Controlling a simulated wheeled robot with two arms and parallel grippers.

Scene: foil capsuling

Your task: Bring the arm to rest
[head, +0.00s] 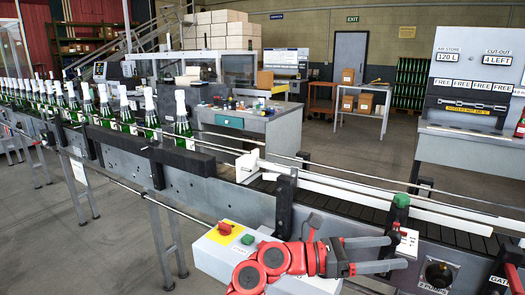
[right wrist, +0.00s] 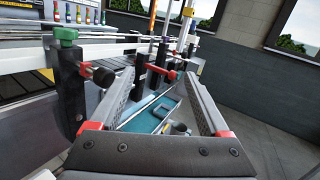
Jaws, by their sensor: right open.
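My right gripper (head: 398,252) is at the lower middle of the head view, at the end of my red arm. Its two dark fingers point right, spread apart with nothing between them, close to the front of the conveyor. In the right wrist view, the same gripper (right wrist: 160,88) shows two grey fingers wide apart. A teal tray (right wrist: 150,115) with small items shows beyond and below the fingers. A post with a green knob (right wrist: 66,38) stands just left of the left finger. My left gripper is not in view.
The conveyor (head: 350,215) crosses the head view. Green bottles with white tops (head: 182,128) line its left part. A control box (head: 205,250) with a red knob on yellow stands left of my gripper. A post's green knob (head: 401,200) rises nearby. The floor (head: 110,240) at left is mostly clear.

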